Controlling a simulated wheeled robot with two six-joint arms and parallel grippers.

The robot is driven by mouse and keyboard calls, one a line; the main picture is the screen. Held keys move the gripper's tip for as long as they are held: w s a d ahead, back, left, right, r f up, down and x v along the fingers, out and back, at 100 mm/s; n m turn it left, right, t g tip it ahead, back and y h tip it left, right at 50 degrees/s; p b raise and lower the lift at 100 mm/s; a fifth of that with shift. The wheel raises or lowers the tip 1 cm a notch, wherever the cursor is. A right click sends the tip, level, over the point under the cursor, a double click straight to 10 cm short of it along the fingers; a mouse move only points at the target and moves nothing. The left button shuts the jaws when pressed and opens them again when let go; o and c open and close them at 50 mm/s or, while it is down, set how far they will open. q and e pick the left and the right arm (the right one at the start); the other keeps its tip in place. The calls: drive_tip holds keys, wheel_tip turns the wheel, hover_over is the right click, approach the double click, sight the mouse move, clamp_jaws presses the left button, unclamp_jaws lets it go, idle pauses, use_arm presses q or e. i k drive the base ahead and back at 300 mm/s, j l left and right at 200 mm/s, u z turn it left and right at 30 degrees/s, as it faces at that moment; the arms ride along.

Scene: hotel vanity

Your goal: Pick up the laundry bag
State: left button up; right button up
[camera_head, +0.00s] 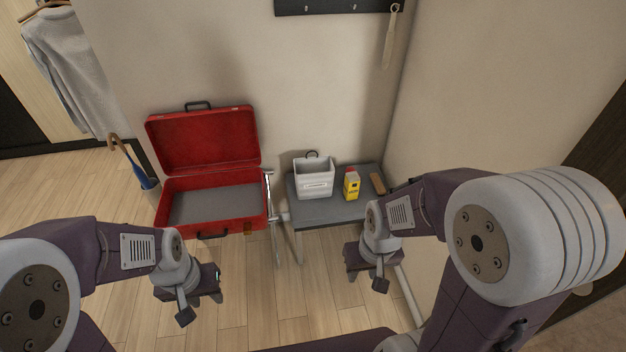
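A light grey, open-topped, bag-like container (314,179) with a pale label on its front and a dark loop at its back stands upright on a small grey table (330,212). It is the only thing in view that looks like the laundry bag, though I cannot be sure. My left gripper (202,303) is open and empty, over the floor in front of the red suitcase. My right gripper (366,280) is open and empty, in front of the table and apart from the container.
A yellow box or bottle with a red top (352,186) and a brown block (377,184) share the table. An open red suitcase (212,210) rests on a stand to the left. An umbrella (148,184) stands beyond it. A wall closes off the right.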

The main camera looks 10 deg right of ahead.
sight(314, 175)
drive_tip(key=i+l+u, duration=0.7)
drive_tip(key=i+l, duration=0.3)
drive_tip(key=i+l+u, duration=0.35)
drive_tip(key=l, duration=0.35)
